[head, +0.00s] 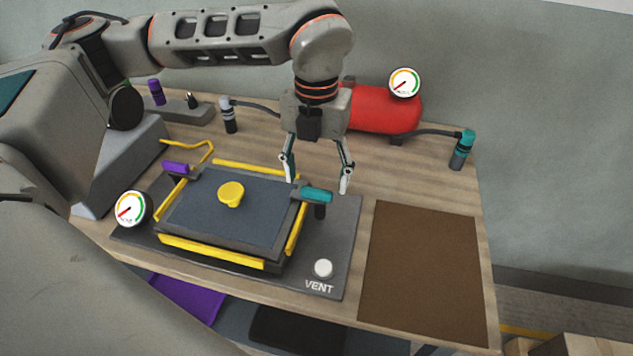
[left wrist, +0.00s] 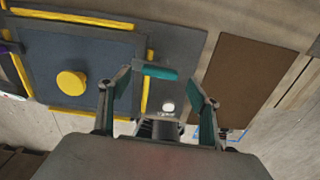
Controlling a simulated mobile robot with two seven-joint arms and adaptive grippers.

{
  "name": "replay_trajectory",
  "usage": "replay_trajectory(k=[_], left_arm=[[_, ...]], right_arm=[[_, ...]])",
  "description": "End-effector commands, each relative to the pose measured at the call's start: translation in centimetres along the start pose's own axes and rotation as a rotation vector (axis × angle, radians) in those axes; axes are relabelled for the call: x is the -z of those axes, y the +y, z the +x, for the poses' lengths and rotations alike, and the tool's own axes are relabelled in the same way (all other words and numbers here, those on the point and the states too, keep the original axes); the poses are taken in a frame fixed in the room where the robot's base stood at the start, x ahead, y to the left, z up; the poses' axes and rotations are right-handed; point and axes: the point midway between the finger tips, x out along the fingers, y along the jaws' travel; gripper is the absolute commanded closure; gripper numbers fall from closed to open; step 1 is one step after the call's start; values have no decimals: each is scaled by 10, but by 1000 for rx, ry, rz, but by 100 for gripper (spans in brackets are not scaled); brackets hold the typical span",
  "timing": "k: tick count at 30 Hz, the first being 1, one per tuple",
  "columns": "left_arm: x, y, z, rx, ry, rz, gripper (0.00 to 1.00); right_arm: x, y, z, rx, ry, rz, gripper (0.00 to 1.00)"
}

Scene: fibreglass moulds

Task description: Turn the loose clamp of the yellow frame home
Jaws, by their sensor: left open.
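The yellow frame (head: 210,252) lies around a dark grey mould plate with a yellow knob (head: 231,194) on it. A clamp with a teal handle (head: 317,195) is at its right side, the handle pointing right, outward from the frame. It also shows in the left wrist view (left wrist: 160,72). A clamp with a purple handle (head: 176,168) is at the far left corner. Which clamp is loose I cannot tell for certain. My left gripper (head: 317,184) points down, open and empty, its fingers on either side of the teal handle. Contact is not clear. My right gripper is out of view.
A white VENT button (head: 323,268) sits on the grey base plate near the teal clamp. A red tank (head: 382,108) with a gauge and a teal-topped hose fitting (head: 461,150) stand behind. Another gauge (head: 130,208) is at left. The brown mat (head: 420,270) at right is bare.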

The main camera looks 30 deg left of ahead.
Motion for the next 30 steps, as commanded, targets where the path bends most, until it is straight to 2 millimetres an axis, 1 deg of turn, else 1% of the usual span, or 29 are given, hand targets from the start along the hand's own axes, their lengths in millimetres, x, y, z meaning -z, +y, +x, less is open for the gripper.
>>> replay_trajectory(k=[1,6,9,12,15,18,30], left_arm=[[-2,-1,-12,2,-6,0,38],[-1,0,-47,1,-5,-1,38],[-1,0,-65,1,-5,-1,38],[-1,0,-79,1,-3,0,38],[0,0,-88,0,-1,0,38],[0,0,-92,0,-1,1,38],[0,0,-93,0,0,1,38]], right_arm=[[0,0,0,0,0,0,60],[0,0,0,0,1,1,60],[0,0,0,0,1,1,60],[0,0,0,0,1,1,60],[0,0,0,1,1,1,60],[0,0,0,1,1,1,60],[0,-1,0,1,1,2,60]])
